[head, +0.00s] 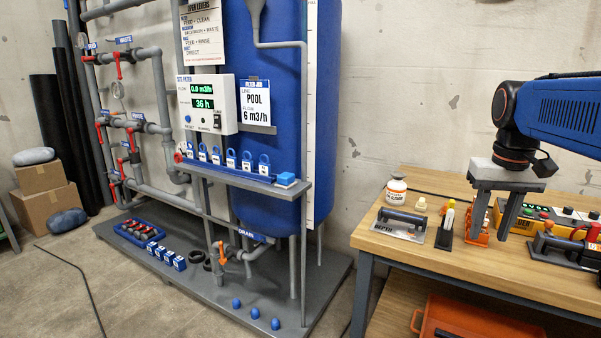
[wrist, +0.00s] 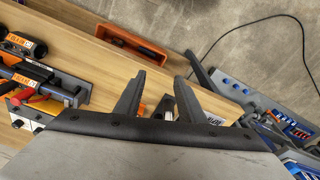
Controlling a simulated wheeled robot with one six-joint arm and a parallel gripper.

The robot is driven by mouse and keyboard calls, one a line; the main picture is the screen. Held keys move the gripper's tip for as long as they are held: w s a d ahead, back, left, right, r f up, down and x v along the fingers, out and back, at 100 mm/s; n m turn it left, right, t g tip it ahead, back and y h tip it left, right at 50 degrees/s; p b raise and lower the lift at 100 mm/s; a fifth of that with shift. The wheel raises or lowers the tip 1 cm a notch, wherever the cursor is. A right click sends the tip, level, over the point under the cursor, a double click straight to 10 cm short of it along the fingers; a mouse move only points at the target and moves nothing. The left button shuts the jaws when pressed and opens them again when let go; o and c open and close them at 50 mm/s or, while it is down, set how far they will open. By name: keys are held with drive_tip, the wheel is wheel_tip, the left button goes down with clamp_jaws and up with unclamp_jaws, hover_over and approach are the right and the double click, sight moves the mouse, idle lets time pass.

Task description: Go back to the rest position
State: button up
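My gripper (head: 490,237) hangs over the right-hand wooden workbench (head: 440,262) in the head view, with its fingers pointing down. Its two dark grey fingers are apart with nothing held between them. The wrist view also shows the spread fingers of my gripper (wrist: 160,76). Beyond and between them lie the wood bench top and small items, partly hidden. An orange stand (head: 477,222) is partly behind the fingers in the head view. My blue arm reaches in from the right.
On the bench are a white jar (head: 396,190), a grey holder labelled DEPTH (head: 402,222) and a yellow control box (head: 540,222). An orange bin (head: 470,322) is below. The blue tank (head: 262,110) and pipe rack stand left. Floor at lower left is mostly clear, with a cable.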

drive_tip(key=s+a+f+n+t, duration=0.2)
drive_tip(key=s+a+f+t, duration=0.2)
drive_tip(key=s+a+f, duration=0.8)
wheel_tip(320, 180, down, 4)
drive_tip(key=shift+s+f+n, duration=0.15)
drive_tip(key=shift+s+n, duration=0.25)
drive_tip(key=shift+s, duration=0.7)
drive_tip(key=shift+o, duration=0.3)
